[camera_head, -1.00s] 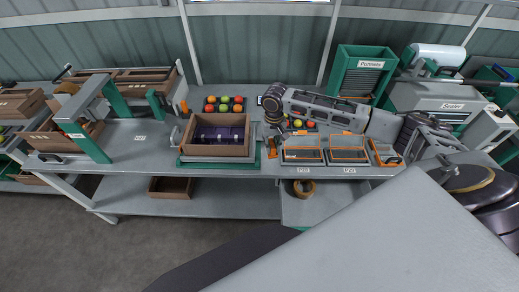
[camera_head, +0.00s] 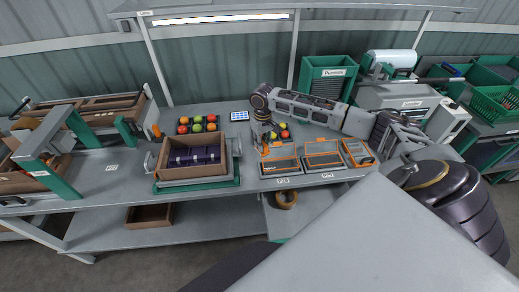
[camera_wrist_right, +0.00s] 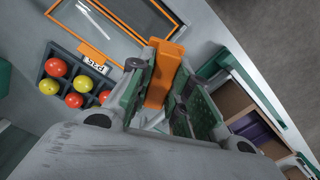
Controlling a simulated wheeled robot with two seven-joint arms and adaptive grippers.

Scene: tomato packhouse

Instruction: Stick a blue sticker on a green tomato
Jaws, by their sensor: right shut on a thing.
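My right gripper (camera_head: 265,138) points down at the bench, behind the orange-framed trays. In the right wrist view my right gripper (camera_wrist_right: 158,105) is shut on an orange block-like thing (camera_wrist_right: 165,65), which I cannot name for certain. A tray holds red, orange and green tomatoes; one green tomato (camera_head: 198,119) is in its back row. A small white-and-blue sheet (camera_head: 240,116), perhaps of stickers, lies right of that tray. No single blue sticker is clear. A second tray shows red and yellow tomatoes (camera_wrist_right: 100,57) beside my gripper. My left gripper is out of view.
A brown box with dark purple contents (camera_head: 165,162) stands on a green-based scale left of the gripper. Orange-framed trays (camera_head: 281,172) line the front edge. A green Punnets bin (camera_head: 304,75) and a sealer (camera_head: 398,97) stand behind and right. Bare bench (camera_head: 118,157) lies left.

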